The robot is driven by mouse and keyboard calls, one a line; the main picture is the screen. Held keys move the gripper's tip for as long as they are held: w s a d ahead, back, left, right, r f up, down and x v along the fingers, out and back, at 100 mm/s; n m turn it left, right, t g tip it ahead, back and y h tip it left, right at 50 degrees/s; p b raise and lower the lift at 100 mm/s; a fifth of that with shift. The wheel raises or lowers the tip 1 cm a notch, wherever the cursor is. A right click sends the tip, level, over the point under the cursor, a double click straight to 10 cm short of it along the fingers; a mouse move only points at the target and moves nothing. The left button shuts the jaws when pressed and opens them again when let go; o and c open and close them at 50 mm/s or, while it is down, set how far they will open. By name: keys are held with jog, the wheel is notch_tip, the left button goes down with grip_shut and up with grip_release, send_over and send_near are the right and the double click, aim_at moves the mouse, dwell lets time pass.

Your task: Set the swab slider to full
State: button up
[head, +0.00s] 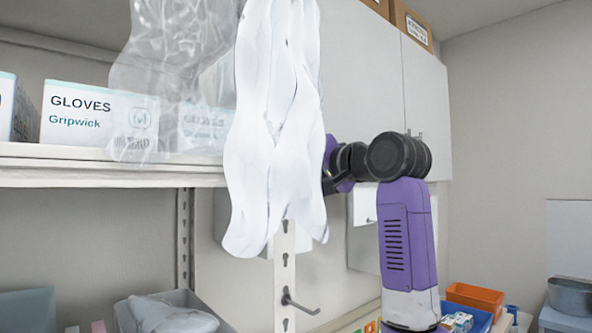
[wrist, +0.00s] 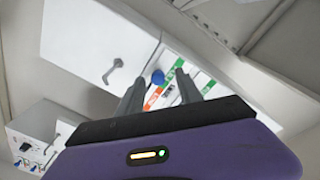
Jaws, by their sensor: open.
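In the wrist view, a pale panel with coloured labels (wrist: 200,72) shows ahead of my gripper (wrist: 160,82). A round blue knob (wrist: 158,76) sits on it, between the two fingertips in the picture; I cannot tell if either finger touches it. An orange-red label (wrist: 152,99) and green labels (wrist: 172,72) lie close by, with dark slots between them. The label words are too small to read, so I cannot tell which slider is the swab one. My gripper is open. In the head view, white hanging sheets and my arm hide the gripper and panel.
White sheets (head: 270,130) hang in front of my arm in the head view. A shelf (head: 110,178) carries glove boxes (head: 95,118) at left. A hook (head: 300,303) sticks out below. A handled white door (wrist: 85,45) stands beside the panel. An orange bin (head: 475,297) is lower right.

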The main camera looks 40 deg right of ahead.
jog(key=s+b, duration=0.1)
jog(key=s, duration=0.5)
jog(key=shift+s+a, duration=0.15)
jog(key=shift+s, duration=0.2)
